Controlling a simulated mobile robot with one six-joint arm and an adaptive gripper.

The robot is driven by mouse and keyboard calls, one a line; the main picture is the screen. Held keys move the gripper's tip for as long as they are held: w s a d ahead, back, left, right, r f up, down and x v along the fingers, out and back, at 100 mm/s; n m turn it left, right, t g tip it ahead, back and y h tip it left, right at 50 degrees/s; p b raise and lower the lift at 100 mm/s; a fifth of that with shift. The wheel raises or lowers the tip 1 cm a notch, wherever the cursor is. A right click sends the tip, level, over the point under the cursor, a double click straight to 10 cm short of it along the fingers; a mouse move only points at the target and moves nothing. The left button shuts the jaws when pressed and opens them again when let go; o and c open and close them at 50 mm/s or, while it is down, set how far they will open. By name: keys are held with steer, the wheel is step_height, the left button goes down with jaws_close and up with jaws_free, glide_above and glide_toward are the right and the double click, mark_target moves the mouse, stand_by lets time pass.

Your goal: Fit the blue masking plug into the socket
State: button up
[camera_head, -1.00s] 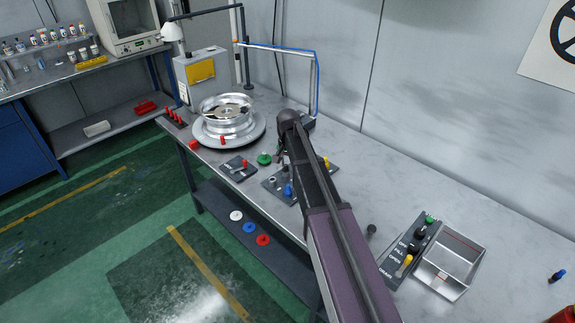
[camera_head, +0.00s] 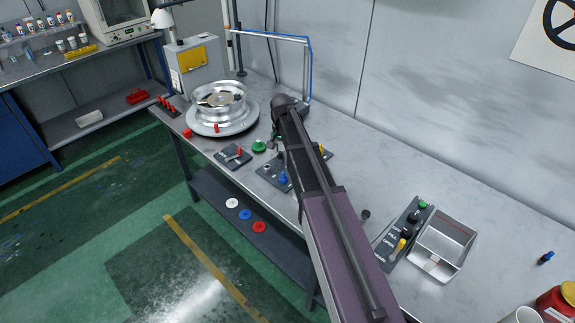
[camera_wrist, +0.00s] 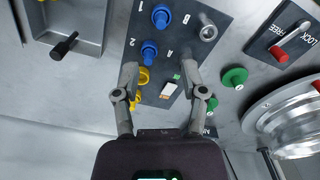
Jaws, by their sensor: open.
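In the wrist view, two blue plugs stand on a dark socket board (camera_wrist: 188,12): the upper blue plug (camera_wrist: 161,15) by mark 1 and the lower blue plug (camera_wrist: 149,51) by mark 2. I cannot tell which is the masking plug. A grey, hollow-looking socket (camera_wrist: 207,29) stands to their right. My gripper (camera_wrist: 159,74) is open above the board, with its fingers spread around a yellow plug (camera_wrist: 144,76) and a small white-orange piece (camera_wrist: 168,90); contact is unclear. In the head view, my arm partly hides the board. Another blue plug (camera_head: 545,257) lies apart at the far right.
A wheel (camera_head: 219,104) sits on a round stand at the left. A small red-handled lock plate (camera_head: 233,157) and green knob (camera_head: 259,146) are near the board. A metal tray (camera_head: 462,224) and lettered switch panel (camera_head: 392,246) stand at the right.

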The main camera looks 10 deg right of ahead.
steer(key=s+n, duration=0.6)
steer(key=s, duration=1.9)
steer(key=shift+a+n, duration=0.15)
steer(key=shift+n, duration=0.15)
steer(key=shift+f, duration=0.15)
